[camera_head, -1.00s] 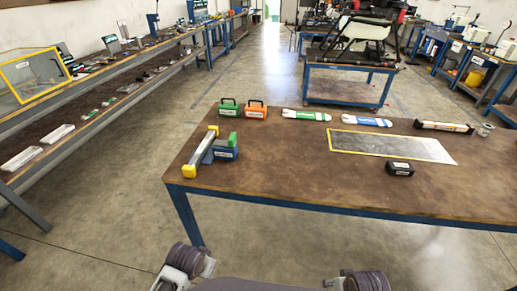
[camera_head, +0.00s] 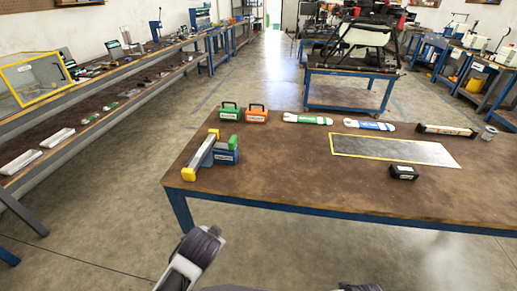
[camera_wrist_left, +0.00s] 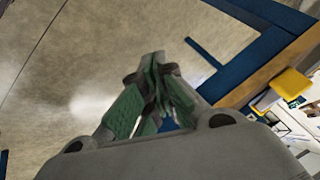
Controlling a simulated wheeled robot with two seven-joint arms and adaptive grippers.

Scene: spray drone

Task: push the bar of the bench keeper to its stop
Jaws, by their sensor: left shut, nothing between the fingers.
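The bench keeper (camera_head: 212,155) sits at the left end of the brown table, with a long grey bar, yellow end pieces and a blue and green block beside it. One yellow end (camera_head: 188,174) lies by the table's front left corner. In the left wrist view a yellow end (camera_wrist_left: 291,83) shows at the right, beyond the table edge. My left gripper (camera_wrist_left: 157,75) is shut and empty, apart from the keeper, with floor behind it. In the head view only part of my left arm shows, below the table's front edge. My right gripper is not in view.
The table (camera_head: 290,185) has a clear middle. A yellow-edged grey plate (camera_head: 395,149) and a black box (camera_head: 403,172) lie to the right. Open floor is in front.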

